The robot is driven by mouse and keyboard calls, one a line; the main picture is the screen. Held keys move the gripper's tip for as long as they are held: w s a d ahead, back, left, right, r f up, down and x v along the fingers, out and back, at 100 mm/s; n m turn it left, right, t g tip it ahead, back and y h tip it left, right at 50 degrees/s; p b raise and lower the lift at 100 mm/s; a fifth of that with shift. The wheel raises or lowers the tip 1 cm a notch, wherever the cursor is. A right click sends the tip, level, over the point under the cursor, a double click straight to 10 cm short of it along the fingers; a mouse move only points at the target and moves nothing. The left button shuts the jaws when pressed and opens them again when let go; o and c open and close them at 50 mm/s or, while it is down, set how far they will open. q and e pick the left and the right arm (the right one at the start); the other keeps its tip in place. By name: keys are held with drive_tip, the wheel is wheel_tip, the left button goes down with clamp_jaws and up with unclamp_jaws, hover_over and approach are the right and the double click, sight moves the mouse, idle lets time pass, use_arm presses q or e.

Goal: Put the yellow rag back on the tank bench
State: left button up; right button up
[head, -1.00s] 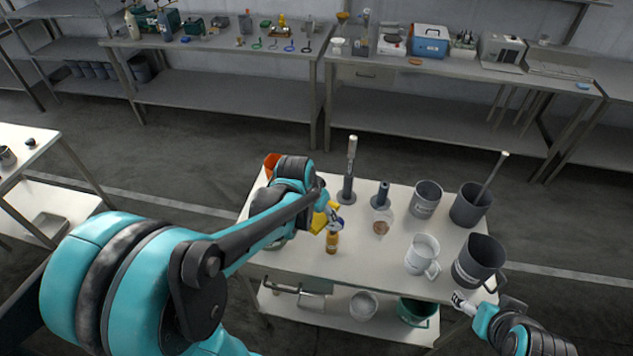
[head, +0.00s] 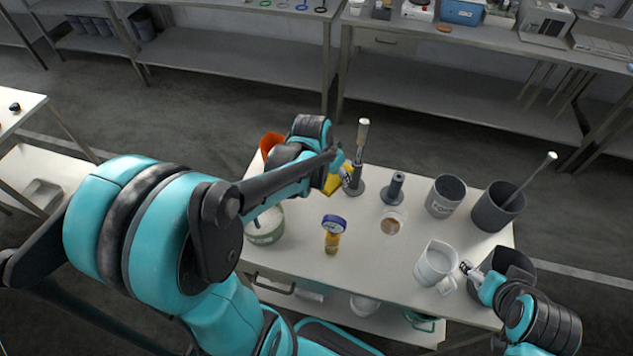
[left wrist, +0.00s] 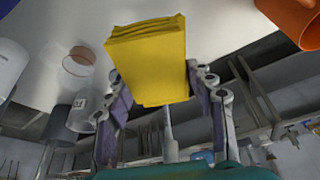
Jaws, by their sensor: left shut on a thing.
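The folded yellow rag (head: 334,185) is held in my left gripper (head: 345,177) over the left rear part of the tank bench (head: 382,268). In the left wrist view the rag (left wrist: 148,60) sits between the two fingers (left wrist: 158,88), with the pale bench top behind it. Whether the rag touches the bench I cannot tell. My right gripper (head: 467,268) is beside the white mug (head: 436,263) at the bench's right front; its finger opening is too small to tell.
An orange container (head: 270,143) and a pale green pot (head: 265,228) stand at the left, partly behind my arm. A blue-capped bottle (head: 333,235), two dark stands, a small dish (head: 391,222) and grey buckets (head: 497,205) share the bench. The front middle is clear.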

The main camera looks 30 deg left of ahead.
sight(334, 179)
use_arm(q)
drive_tip(key=f+b, duration=0.1)
drive_tip(key=f, duration=0.1)
drive_tip(key=f+b, duration=0.1)
drive_tip(key=shift+w+a+f+b, duration=0.1)
drive_tip(key=shift+w+f+b, duration=0.2)
drive_tip(key=shift+f+b, duration=0.1)
drive_tip(key=w+a+f+b, duration=0.1)
drive_tip(key=w+a+f, duration=0.1)
drive_tip(key=a, duration=0.1)
drive_tip(key=w+a+f+b, duration=0.1)
drive_tip(key=w+a+f, duration=0.1)
drive_tip(key=a, duration=0.1)
drive_tip(key=w+a+f+b, duration=0.2)
drive_tip(key=a+f, duration=0.1)
drive_tip(key=shift+w+a+f, duration=0.1)
drive_tip(key=shift+w+a, duration=0.15)
wheel_tip(334, 179, down, 4)
drive_tip(key=shift+f+b, duration=0.1)
drive_tip(key=shift+b, duration=0.85)
